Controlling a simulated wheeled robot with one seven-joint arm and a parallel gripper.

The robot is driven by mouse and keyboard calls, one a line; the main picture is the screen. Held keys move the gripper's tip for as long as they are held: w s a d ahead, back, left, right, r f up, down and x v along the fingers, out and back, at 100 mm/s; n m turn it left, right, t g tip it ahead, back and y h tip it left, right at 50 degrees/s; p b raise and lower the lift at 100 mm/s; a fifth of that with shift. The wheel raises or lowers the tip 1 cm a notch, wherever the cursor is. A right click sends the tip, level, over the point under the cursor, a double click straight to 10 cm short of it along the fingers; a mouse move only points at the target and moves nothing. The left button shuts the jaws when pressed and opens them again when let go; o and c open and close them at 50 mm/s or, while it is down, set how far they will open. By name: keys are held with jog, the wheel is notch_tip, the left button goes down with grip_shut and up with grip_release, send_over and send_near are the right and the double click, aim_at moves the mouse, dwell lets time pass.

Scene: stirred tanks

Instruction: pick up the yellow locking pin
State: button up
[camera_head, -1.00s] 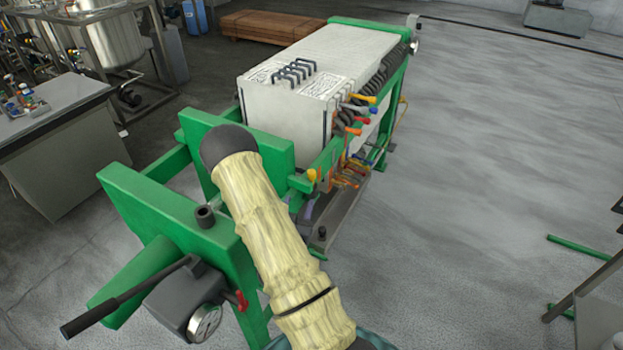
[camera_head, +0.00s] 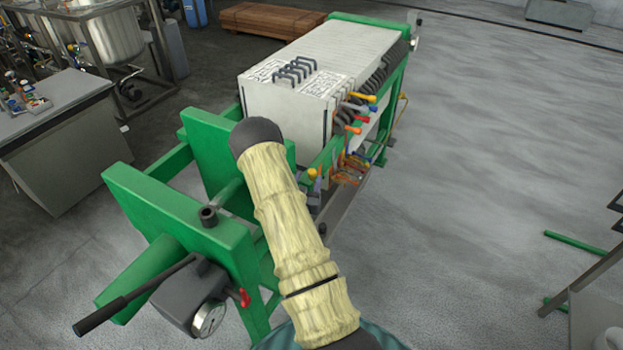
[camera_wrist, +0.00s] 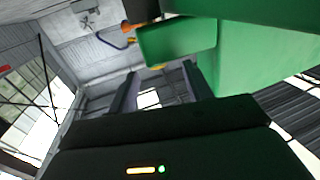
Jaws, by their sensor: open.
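A small yellow knob (camera_head: 312,173), which looks like the locking pin, shows at the side of the green press frame, right of my sleeved arm in the head view. In the wrist view a small yellow piece (camera_wrist: 157,67) shows under the edge of a green block, between and beyond my fingertips. I cannot tell for sure that it is the same pin. My gripper (camera_wrist: 160,76) is open, its two dark fingers apart with nothing held. It is mostly hidden behind my arm in the head view.
The green press frame (camera_head: 165,205) stands close on the left of my arm, with a black lever (camera_head: 125,300) and a gauge. Several coloured valve handles (camera_head: 362,98) stick out along the white plates. Grey floor (camera_head: 480,170) is clear at right.

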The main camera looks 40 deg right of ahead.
aim_at(311, 175)
jog(key=p+x, duration=0.2)
jog(key=x, duration=0.2)
jog(key=shift+d, duration=0.25)
jog(key=shift+w+d+f, duration=0.1)
jog(key=shift+w+d, duration=0.05)
jog(key=shift+d, duration=0.05)
jog(key=c, duration=1)
jog(key=shift+c, duration=0.2)
notch_tip(311, 175, up, 10)
jog(key=shift+r+b, duration=0.1)
jog(key=shift+b, duration=1.05)
